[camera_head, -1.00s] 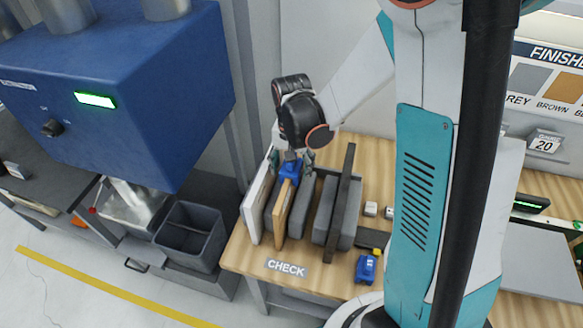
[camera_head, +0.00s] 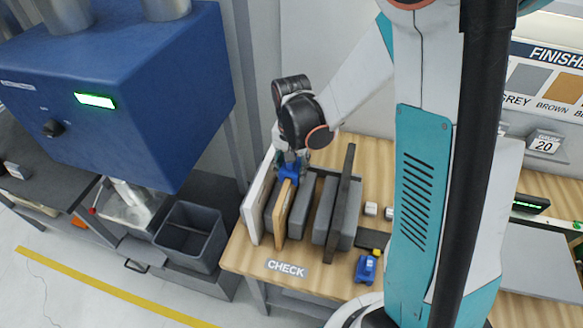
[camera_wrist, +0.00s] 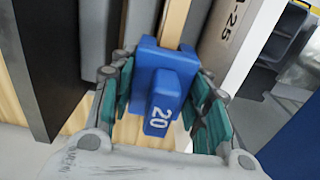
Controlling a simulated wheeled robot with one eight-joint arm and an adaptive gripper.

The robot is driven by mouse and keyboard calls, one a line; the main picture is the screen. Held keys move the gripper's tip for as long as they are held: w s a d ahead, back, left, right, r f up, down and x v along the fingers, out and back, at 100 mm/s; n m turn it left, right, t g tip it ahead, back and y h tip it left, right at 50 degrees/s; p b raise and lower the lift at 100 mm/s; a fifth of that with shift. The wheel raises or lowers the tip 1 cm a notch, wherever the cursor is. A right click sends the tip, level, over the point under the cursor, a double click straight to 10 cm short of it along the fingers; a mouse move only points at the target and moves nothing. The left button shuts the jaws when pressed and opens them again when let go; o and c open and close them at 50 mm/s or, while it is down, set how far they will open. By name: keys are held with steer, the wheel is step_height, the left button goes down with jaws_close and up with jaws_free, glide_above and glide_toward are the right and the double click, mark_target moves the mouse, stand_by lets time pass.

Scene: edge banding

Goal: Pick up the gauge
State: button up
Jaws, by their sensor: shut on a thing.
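The blue gauge (camera_wrist: 158,95), marked 20, sits at the top edge of an upright wood-coloured panel (camera_wrist: 174,20) in the wrist view. In the head view the gauge (camera_head: 290,173) shows just below my gripper (camera_head: 292,160). In the wrist view my gripper (camera_wrist: 160,105) is shut on the gauge, with a teal finger pad on each side of it. The underside of the gauge is hidden, so I cannot tell whether it touches the panel. A second blue device (camera_head: 366,268) lies at the front of the table.
Grey blocks and a white panel (camera_head: 257,205) stand upright around the wood-coloured one on the wooden table (camera_head: 240,255), close beside my gripper. A dark upright bar (camera_head: 340,205) is to the right. A blue machine (camera_head: 110,90) and a grey bin (camera_head: 190,235) are left.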

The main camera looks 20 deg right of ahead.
step_height(320, 180, up, 27)
steer(key=p, duration=0.6)
steer(key=shift+s+f, duration=0.15)
stand_by(0.6)
